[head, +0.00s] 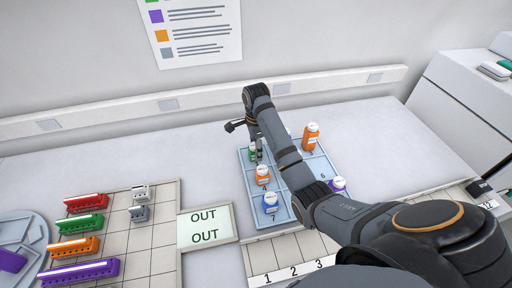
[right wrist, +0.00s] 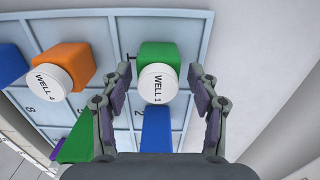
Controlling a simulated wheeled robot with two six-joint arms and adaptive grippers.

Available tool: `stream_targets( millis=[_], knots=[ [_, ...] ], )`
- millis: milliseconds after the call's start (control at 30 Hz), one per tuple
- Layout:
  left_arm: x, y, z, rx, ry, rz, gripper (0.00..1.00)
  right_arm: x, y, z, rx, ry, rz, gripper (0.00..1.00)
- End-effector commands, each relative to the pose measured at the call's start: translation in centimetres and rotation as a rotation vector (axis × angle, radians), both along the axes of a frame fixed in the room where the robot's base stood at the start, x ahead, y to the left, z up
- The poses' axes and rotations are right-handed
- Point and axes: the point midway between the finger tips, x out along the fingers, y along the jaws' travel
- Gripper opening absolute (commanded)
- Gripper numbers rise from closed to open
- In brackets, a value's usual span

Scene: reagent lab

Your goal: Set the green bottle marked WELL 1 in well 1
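The green bottle marked WELL 1 (right wrist: 157,72) has a white cap and stands at the edge of the light blue well tray (right wrist: 221,18). In the head view the green bottle (head: 252,154) is at the tray's left back corner, partly hidden by my right gripper (head: 246,140). In the right wrist view my right gripper (right wrist: 160,80) is open, with one finger on each side of the cap and a visible gap on both sides. My left gripper is not in view.
Close by are an orange bottle marked WELL 4 (right wrist: 82,62) and a blue bottle (right wrist: 157,124). The tray also holds another orange bottle (head: 311,138) and a purple bottle (head: 337,184). An OUT sign (head: 208,225) and coloured racks (head: 80,224) lie left; the back counter is clear.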

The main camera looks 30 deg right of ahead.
Motion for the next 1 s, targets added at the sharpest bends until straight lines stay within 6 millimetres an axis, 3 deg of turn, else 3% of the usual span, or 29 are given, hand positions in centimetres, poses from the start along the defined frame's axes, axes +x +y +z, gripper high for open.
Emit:
stream_targets(
  millis=[333,567,800,1000],
  knots=[
    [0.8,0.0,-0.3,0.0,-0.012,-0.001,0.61,0.1,0.0,0.4,0.0,-0.004,0.0,0.61],
    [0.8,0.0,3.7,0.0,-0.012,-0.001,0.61,0.1,0.0,4.7,0.0,-0.002,0.0,0.61],
    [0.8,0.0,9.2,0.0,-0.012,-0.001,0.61,0.0,0.0,10.2,0.0,-0.001,0.0,0.61],
    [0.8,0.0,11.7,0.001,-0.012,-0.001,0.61,0.0,0.0,12.6,0.0,-0.001,0.001,0.61]
  ],
)
